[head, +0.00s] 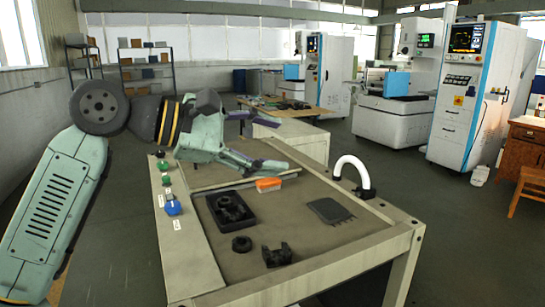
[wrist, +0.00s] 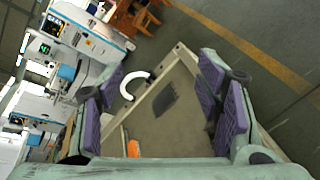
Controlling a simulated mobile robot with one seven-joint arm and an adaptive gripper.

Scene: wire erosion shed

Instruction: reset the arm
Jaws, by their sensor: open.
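My arm reaches in from the left in the head view. My gripper (head: 268,140) hangs over the far part of the workbench (head: 300,240), with its fingers spread wide and nothing between them. In the wrist view the two purple-padded fingers of my gripper (wrist: 160,105) stand far apart, with the bench top below and between them. The gripper is above the bench and appears clear of the things on it. An orange box (head: 268,185) lies on the bench below the gripper; it also shows in the wrist view (wrist: 133,148).
A black tray (head: 250,222) holds a dark round part. A dark ring (head: 241,244) and black bracket (head: 277,256) lie before it. A dark flat plate (head: 330,211) and white curved pipe (head: 356,170) are rightward. Labelled blue (head: 172,208) and green pieces line the left edge.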

